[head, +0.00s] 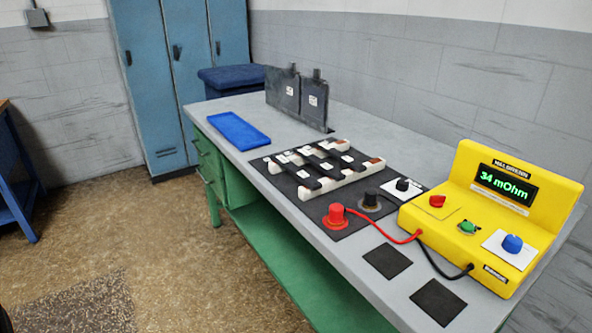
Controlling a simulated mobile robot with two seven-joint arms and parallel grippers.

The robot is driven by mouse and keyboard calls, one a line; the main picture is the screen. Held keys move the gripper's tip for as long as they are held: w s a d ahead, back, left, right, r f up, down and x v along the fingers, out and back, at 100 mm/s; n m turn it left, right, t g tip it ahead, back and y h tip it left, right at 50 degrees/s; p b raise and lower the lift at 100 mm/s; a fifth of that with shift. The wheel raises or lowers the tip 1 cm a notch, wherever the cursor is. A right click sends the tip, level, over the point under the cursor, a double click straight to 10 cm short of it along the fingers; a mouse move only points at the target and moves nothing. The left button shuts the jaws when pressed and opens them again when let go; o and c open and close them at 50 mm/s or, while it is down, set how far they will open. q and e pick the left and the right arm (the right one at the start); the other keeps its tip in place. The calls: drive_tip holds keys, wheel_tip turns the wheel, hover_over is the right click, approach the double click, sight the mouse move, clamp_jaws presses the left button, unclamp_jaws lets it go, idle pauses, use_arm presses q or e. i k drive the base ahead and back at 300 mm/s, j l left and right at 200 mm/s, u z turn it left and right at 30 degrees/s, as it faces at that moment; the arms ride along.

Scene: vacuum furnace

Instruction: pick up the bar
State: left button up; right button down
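Several dark bars (325,165) with small white labels lie side by side across a pale rack (311,192) on the bench. The rack rests on a black mat (335,222). I cannot tell which of these is the bar the task names. Neither of my grippers is in the head view.
A yellow meter (470,256) reading 34 mOhm stands at the right, with red and black leads to a red terminal (336,216) and a black terminal (370,201). A blue tray (238,131) and dark upright plates (299,97) stand farther back.

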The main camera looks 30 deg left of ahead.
sight(300, 174)
drive_tip(key=j+z, duration=0.1)
drive_tip(key=z, duration=0.3)
drive_tip(key=j+z, duration=0.1)
drive_tip(key=z, duration=0.35)
drive_tip(key=j+z, duration=0.3)
drive_tip(key=k+j+z, duration=0.15)
drive_tip(key=j+z, duration=0.2)
drive_tip(key=j, duration=0.15)
drive_tip(key=k+j+z, duration=0.1)
drive_tip(key=j, duration=0.2)
drive_tip(key=k+j+z, duration=0.1)
drive_tip(key=j, duration=0.2)
drive_tip(key=k+j+z, duration=0.1)
drive_tip(key=j, duration=0.15)
drive_tip(key=k+j, duration=0.2)
drive_tip(key=j, duration=0.2)
drive_tip(key=k+j+z, duration=0.1)
drive_tip(key=j, duration=0.35)
drive_tip(key=k, duration=0.1)
